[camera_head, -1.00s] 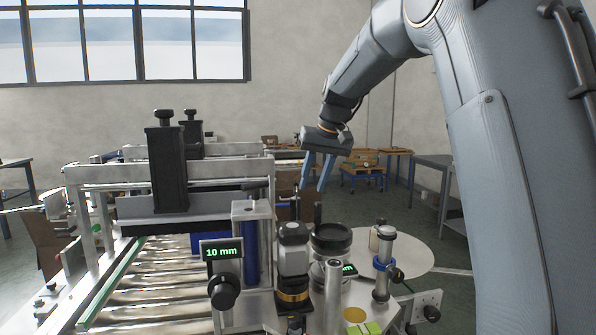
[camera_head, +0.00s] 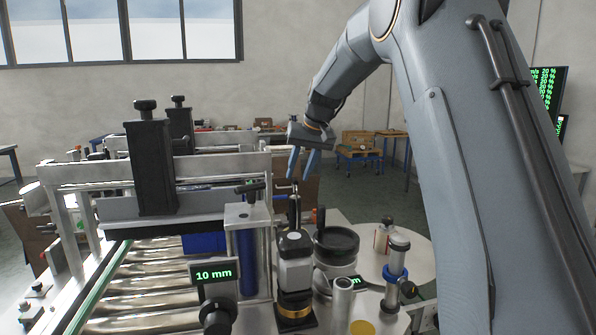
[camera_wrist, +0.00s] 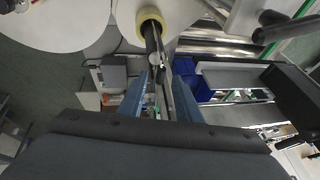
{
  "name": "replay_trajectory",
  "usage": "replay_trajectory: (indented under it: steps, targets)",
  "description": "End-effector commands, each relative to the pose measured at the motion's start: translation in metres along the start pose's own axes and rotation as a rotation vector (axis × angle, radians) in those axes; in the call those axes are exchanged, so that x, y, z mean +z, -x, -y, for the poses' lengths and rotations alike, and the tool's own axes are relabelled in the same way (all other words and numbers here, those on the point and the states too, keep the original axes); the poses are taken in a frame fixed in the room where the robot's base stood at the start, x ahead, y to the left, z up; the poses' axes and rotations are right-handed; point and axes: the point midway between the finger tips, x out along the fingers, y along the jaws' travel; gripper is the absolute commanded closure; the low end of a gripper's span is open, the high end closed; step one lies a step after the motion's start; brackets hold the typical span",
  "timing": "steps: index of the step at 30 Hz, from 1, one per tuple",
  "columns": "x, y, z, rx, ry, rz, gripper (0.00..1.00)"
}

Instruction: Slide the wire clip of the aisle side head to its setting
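My gripper (camera_head: 303,162) hangs above the labelling head on the right of the conveyor, its two blue-grey fingers apart with nothing held. In the wrist view the gripper (camera_wrist: 160,92) also shows parted fingers. A dark rod (camera_wrist: 151,38) with a pale yellow ring (camera_wrist: 153,20) lies past the fingertips there. The labelling head shows a round pale disc (camera_head: 420,262), a black-topped roller (camera_head: 336,243), a grey motor-like unit (camera_head: 294,258) and a metal post with a blue collar (camera_head: 395,274). I cannot make out the wire clip for certain.
A conveyor with metal rollers (camera_head: 150,285) lies at the left, under a metal cross frame (camera_head: 75,175) with a black column (camera_head: 151,165). A display reading 10 mm (camera_head: 213,274) stands at its near edge. A blue-legged cart (camera_head: 358,165) stands behind on open floor.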

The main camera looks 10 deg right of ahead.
Motion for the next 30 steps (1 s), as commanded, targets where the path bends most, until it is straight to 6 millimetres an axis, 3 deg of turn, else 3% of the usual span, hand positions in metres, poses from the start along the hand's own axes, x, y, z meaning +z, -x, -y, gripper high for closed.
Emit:
replay_trajectory:
  steps: [6,13,19,26,30]
  targets:
    - [0.000,-0.013,0.002,-0.001,0.002,0.000,0.69]
    - [0.001,-0.014,0.002,-0.001,0.003,0.001,0.69]
    - [0.001,-0.014,0.002,-0.001,0.003,0.001,1.00]
    - [0.000,-0.013,0.003,-0.001,0.003,0.001,1.00]
    - [-0.005,0.001,0.006,-0.002,0.004,0.000,1.00]
